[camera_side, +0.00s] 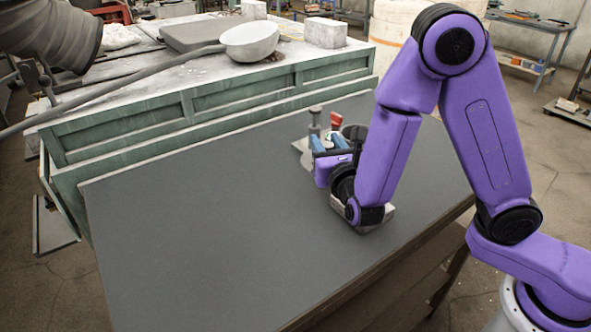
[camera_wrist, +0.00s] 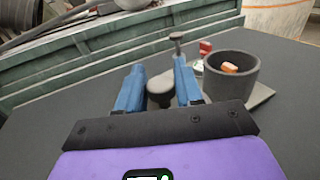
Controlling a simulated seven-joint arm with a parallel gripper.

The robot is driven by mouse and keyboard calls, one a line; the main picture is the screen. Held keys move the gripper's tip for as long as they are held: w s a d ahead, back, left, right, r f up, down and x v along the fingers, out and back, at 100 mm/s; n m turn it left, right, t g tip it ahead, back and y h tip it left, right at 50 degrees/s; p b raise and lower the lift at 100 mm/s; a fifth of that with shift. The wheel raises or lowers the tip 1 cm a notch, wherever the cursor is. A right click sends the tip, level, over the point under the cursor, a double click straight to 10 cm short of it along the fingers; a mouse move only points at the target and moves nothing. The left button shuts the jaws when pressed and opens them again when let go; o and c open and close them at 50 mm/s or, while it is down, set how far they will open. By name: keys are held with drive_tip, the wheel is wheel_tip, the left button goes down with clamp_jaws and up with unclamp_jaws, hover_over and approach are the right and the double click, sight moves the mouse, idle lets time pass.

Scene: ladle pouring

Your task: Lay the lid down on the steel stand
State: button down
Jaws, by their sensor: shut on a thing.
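My gripper (camera_wrist: 160,80) has its blue fingers closed around a dark round knob (camera_wrist: 160,86), which I take to be the lid's handle. The lid's plate below the knob is hidden by the gripper body. In the side view the gripper (camera_side: 332,150) is low over the dark table, in front of the pot. I cannot clearly tell which piece is the steel stand. A light grey slab (camera_side: 374,220) shows partly under my wrist, and a pale plate (camera_side: 300,148) lies by a post beyond the fingers.
An open grey pot (camera_wrist: 215,88) with something orange inside stands right of the fingers. A knobbed post (camera_wrist: 178,45) and a red piece (camera_wrist: 205,46) are beyond them. A long-handled ladle (camera_side: 250,42) lies on the green bench (camera_side: 150,125). The table's left half (camera_side: 200,220) is clear.

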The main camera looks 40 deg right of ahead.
drive_tip(key=w+f, duration=0.2)
drive_tip(key=w+a+f, duration=0.1)
drive_tip(key=w+f, duration=0.3)
drive_tip(key=w, duration=0.1)
drive_tip(key=shift+a, duration=0.4)
drive_tip(key=shift+w+a+f, duration=0.15)
drive_tip(key=shift+w+f, duration=0.35)
drive_tip(key=shift+f, duration=1.75)
drive_tip(key=c, duration=0.7)
unclamp_jaws()
drive_tip(key=shift+c, duration=0.2)
